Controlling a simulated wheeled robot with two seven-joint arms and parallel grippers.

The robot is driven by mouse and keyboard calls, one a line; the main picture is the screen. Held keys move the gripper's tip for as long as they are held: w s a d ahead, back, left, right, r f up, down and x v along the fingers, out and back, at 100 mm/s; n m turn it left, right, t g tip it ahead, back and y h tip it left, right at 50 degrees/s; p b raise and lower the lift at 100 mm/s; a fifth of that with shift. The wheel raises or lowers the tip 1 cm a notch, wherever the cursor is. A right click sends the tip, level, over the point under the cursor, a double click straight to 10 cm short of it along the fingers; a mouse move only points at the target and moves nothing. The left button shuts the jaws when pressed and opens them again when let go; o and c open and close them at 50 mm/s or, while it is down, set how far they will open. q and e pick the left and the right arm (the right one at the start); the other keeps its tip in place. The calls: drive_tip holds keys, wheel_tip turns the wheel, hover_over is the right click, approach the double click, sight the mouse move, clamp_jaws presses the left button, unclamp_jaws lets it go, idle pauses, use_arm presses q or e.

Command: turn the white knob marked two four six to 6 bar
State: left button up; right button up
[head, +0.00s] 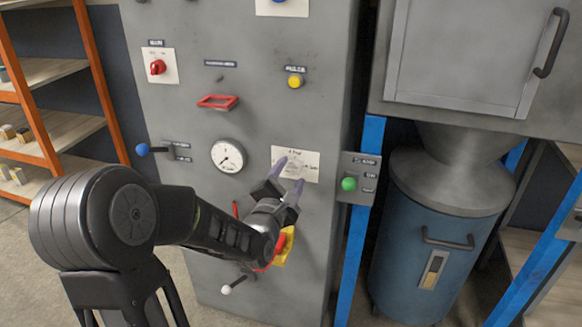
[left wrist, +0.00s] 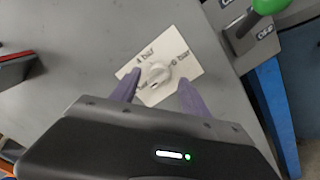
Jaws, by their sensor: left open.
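The white knob (left wrist: 157,75) sits on a white label plate (left wrist: 188,50) with bar markings; the left wrist view shows "4 bar" at its upper left and a "bar" mark at its right. In the head view the plate (head: 311,166) is on the grey cabinet front, and the knob is hard to make out there. My left gripper (head: 289,174) is open in front of the plate. In the left wrist view its two purple fingers (left wrist: 157,88) stand apart, either side of the knob's near part. I cannot tell whether they touch it. My right gripper is not in view.
A round gauge (head: 228,156), red handle (head: 218,102), blue-ended lever (head: 143,149) and white-ended lever (head: 227,289) are on the cabinet. A yellow part (head: 284,247) shows behind my wrist.

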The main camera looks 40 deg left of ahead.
use_arm(q)
drive_tip(key=shift+w+a, duration=0.2)
drive_tip(key=shift+w, duration=0.35)
clamp_jaws()
